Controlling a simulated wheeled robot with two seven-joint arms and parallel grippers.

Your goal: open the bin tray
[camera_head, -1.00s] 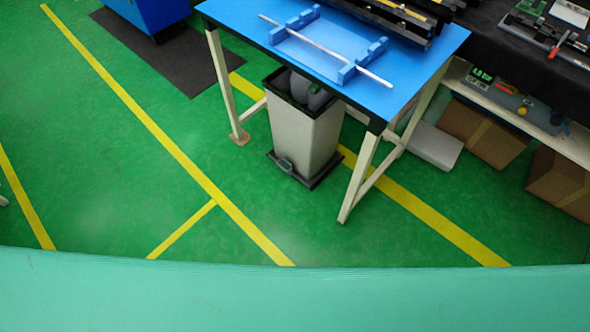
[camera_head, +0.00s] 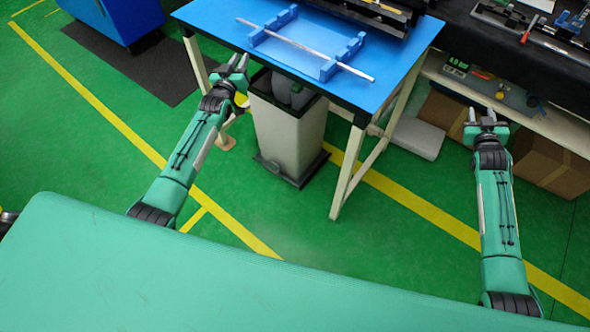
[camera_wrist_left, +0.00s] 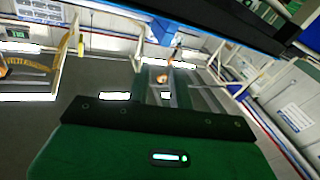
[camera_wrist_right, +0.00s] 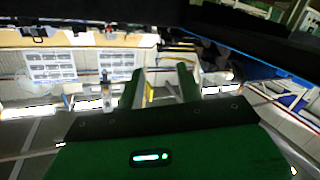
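A light grey bin (camera_head: 287,140) with a black rim and a black base stands upright on the floor under the blue table. A darker grey rounded thing (camera_head: 296,92) shows in its top opening, partly hidden by the tabletop. I cannot pick out a separate tray on the bin. My left gripper (camera_head: 238,64) is open and empty, near the table's left front leg, left of the bin's top and apart from it in the picture. My right gripper (camera_head: 481,115) is open and empty in front of the shelf at the right.
The blue table (camera_head: 385,65) carries a blue holder with a metal rod (camera_head: 305,50). Its pale legs (camera_head: 350,172) flank the bin. Cardboard boxes (camera_head: 540,160) and a white shelf (camera_head: 500,100) stand right. Green floor in front is clear.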

